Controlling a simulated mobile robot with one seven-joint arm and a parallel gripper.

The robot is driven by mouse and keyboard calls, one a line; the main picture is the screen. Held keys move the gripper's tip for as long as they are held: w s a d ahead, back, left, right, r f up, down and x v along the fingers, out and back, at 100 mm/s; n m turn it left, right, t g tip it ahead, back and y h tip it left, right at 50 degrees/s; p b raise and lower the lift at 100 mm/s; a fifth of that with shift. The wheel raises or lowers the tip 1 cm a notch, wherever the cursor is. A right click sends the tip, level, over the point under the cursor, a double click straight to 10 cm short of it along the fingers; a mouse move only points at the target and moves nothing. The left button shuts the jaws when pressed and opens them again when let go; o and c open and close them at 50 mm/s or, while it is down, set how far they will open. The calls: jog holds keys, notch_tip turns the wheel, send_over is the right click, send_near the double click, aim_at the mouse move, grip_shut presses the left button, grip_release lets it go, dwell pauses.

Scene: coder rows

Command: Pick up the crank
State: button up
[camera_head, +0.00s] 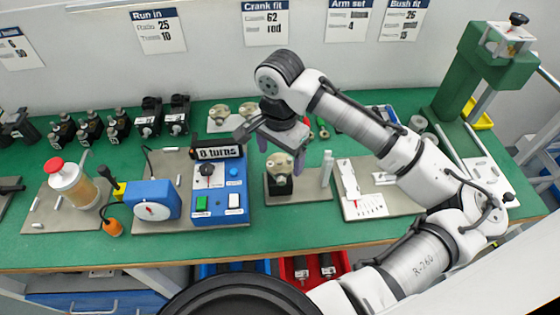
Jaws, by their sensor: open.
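A pale brass-coloured round part (280,165), which looks like the crank, sits upright on a dark block with a grey plate (312,188) in the middle of the bench. Similar pale parts (219,113) stand on a small plate behind, left of my arm's end; I cannot tell for sure which one is the crank. My gripper (280,155) points down over the middle part, its two fingers apart, one to each side of its top. I cannot tell whether they touch it. The gripper body hides some of the bench behind it.
A blue counter box (220,203) reading "0 turns" and a blue dial unit (153,201) stand to the left. A pale upright pin (327,168) is close on the right. A green press (485,70) stands at the right. Green bench (290,223) is clear in front.

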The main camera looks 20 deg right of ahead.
jog(key=shift+f, duration=1.1)
jog(key=c, duration=1.1)
jog(key=shift+c, duration=0.2)
